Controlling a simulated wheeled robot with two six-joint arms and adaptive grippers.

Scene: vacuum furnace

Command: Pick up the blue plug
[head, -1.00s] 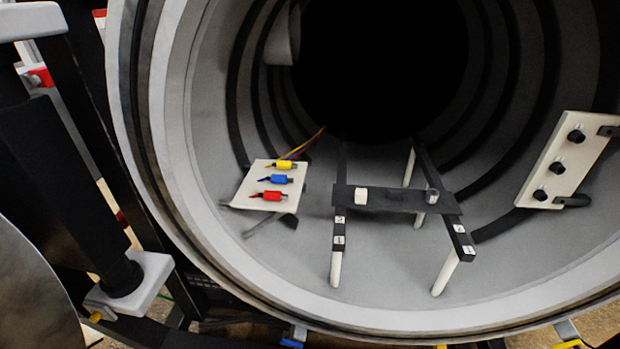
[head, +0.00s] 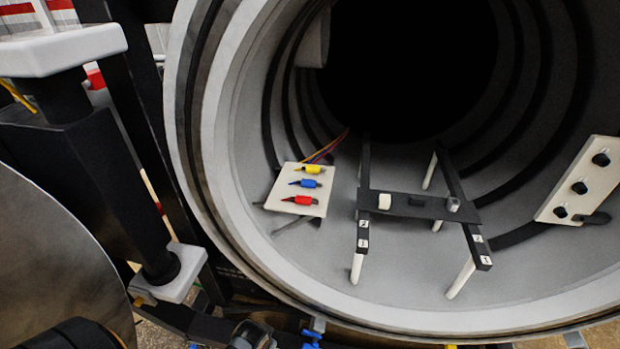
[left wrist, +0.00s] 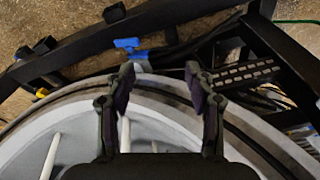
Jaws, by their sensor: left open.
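The blue plug (head: 305,183) sits on a white panel (head: 283,192) inside the furnace chamber, at the left. It lies between a yellow plug (head: 311,169) and a red plug (head: 302,200). In the left wrist view my left gripper (left wrist: 162,72) is open and empty, above the front rim of the chamber (left wrist: 160,84). The blue plug is not in the left wrist view. My right gripper is not in view.
A white panel with black knobs (head: 580,187) is at the right.

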